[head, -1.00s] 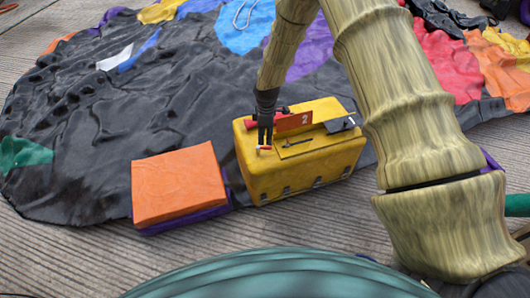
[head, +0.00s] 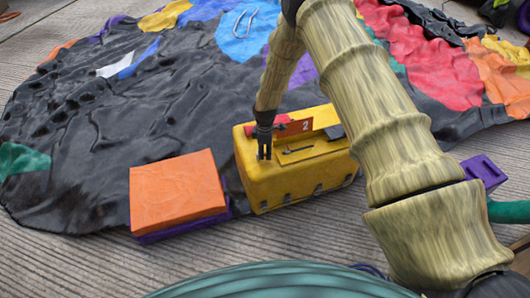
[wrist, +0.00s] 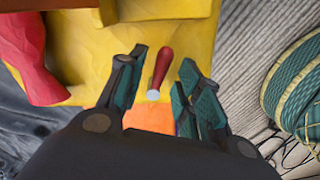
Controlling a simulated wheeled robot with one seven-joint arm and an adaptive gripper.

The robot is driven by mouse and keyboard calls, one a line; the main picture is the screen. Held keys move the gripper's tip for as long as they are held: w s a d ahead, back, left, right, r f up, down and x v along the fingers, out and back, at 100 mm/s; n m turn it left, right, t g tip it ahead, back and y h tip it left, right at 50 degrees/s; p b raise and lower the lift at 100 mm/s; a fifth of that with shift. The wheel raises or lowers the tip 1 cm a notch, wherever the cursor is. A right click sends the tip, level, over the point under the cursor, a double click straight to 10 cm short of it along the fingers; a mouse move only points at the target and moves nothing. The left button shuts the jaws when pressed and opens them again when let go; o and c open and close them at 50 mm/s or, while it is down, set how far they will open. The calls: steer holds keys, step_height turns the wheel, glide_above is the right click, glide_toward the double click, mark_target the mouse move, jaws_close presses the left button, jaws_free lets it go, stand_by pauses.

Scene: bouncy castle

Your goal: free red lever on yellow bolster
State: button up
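The yellow bolster (head: 290,182) is a block-like yellow piece standing at the middle of the head view; it also shows in the wrist view (wrist: 195,30). The red lever (wrist: 162,66), a dark red tapered handle with a pale round end, shows in the wrist view over the yellow surface. My gripper (wrist: 160,92) is open, with one finger on each side of the lever and visible gaps to both. In the head view my gripper (head: 264,156) points down at the bolster's near left top edge. There the lever cannot be made out behind the fingers.
An orange block (head: 175,190) on a purple base stands left of the bolster. A red plate marked 2 (head: 308,126) and a dark lever (head: 299,150) are on the bolster's top. Crumpled black sheeting (head: 75,140) lies behind. A teal coil (head: 270,283) is in front.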

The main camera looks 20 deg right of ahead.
steer(key=shift+f, duration=0.3)
steer(key=shift+c, duration=0.4)
jaws_close()
